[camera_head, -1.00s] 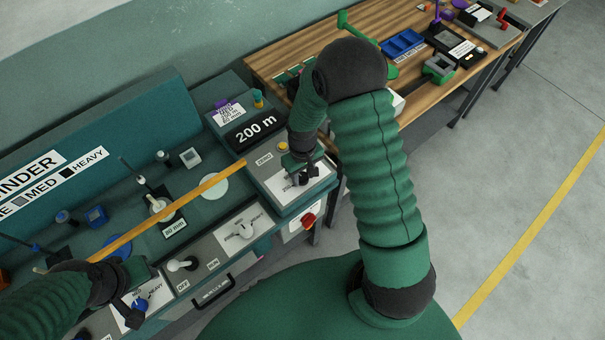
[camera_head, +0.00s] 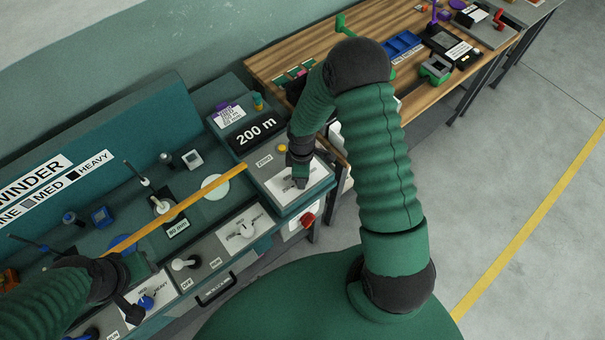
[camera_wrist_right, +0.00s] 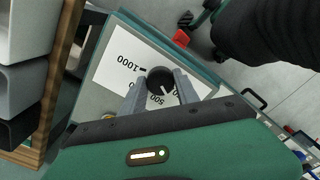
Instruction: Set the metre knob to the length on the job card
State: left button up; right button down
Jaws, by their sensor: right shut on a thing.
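The metre knob (camera_wrist_right: 160,81) is black with a white pointer line, on a white dial plate (camera_wrist_right: 117,72) marked 500 and 1000. The pointer faces the 500 side. My right gripper (camera_wrist_right: 159,90) is shut on the knob, one finger on each side. In the head view my right gripper (camera_head: 300,181) hides most of the knob. The black display (camera_head: 257,132) behind reads 200 m. A white card (camera_head: 229,117) with small print stands behind the display; its text is too small to read surely. My left gripper (camera_head: 135,297) hangs by a blue knob (camera_head: 146,302); its jaws are unclear.
A yellow bar (camera_head: 190,202) crosses the winder bench. A yellow button (camera_head: 282,148) sits beside the dial plate. A white selector knob (camera_head: 246,230) and a red knob (camera_head: 307,219) are at the front. A wooden table (camera_head: 290,55) with tools stands behind.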

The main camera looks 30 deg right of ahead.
jog(key=shift+w+a+r+n+p, duration=0.15)
jog(key=shift+n+p, duration=0.1)
jog(key=shift+n, duration=0.35)
jog(key=shift+w+d+f+n+p, duration=0.1)
jog(key=shift+n+p, duration=0.1)
jog(key=shift+n, duration=0.4)
jog(key=shift+a, duration=0.1)
jog(key=c, duration=1.1)
grip_release()
jog(key=shift+o, duration=1)
jog(key=shift+r, duration=0.15)
notch_tip(320, 180, up, 16)
jog(key=shift+r, duration=0.15)
